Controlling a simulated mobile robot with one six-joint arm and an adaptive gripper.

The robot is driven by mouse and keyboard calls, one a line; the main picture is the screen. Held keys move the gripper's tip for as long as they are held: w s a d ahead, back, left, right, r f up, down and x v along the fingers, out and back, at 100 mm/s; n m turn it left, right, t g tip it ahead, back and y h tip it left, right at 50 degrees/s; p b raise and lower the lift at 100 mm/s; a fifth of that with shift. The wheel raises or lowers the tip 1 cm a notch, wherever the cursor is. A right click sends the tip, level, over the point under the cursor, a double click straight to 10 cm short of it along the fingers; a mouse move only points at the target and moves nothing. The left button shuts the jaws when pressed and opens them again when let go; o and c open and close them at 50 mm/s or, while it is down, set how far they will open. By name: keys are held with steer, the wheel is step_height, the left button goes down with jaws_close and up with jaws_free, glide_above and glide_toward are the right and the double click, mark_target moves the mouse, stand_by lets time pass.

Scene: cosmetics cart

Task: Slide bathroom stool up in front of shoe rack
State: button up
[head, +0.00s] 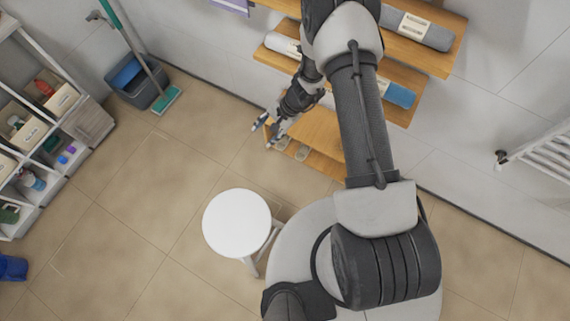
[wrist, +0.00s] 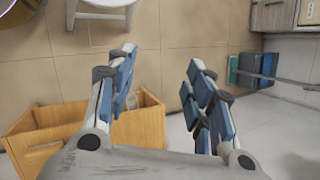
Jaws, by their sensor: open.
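The bathroom stool (head: 237,223) is white with a round seat and stands on the tiled floor in the lower middle of the head view, beside my base. Part of its legs shows at the top left of the wrist view (wrist: 100,14). The shoe rack (head: 316,134) is a low wooden unit against the wall, partly hidden by my arm; its wooden side shows in the wrist view (wrist: 138,126). My gripper (head: 264,134) is open and empty, at the rack's left end and apart from the stool. Its spread fingers show in the wrist view (wrist: 160,85).
Wooden wall shelves (head: 430,55) with rolled towels hang above the rack. A mop bucket (head: 135,82) and mop stand at the back left. A white shelf unit (head: 75,130) lines the left. A radiator (head: 545,155) is at the right. Floor between stool and rack is clear.

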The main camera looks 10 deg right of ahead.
steer(key=s+d+f+m+g+p, duration=0.1)
steer(key=s+f+m, duration=0.1)
steer(key=s+f, duration=0.7)
steer(key=s+d+f+m+g+h, duration=0.1)
steer(key=s+f+m, duration=0.2)
steer(key=s+f, duration=0.6)
step_height(320, 180, down, 7)
steer(key=shift+s+d+r+p, duration=0.15)
steer(key=shift+s+d+p, duration=0.15)
steer(key=shift+d+p, duration=0.1)
steer(key=b+x, duration=0.3)
steer(key=x, duration=0.2)
steer(key=b+x, duration=0.3)
steer(key=x, duration=0.3)
steer(key=b+x, duration=0.3)
steer(key=x, duration=0.3)
steer(key=shift+d+f, duration=0.25)
steer(key=shift+f, duration=0.1)
steer(key=shift+c, duration=0.4)
jaws_close()
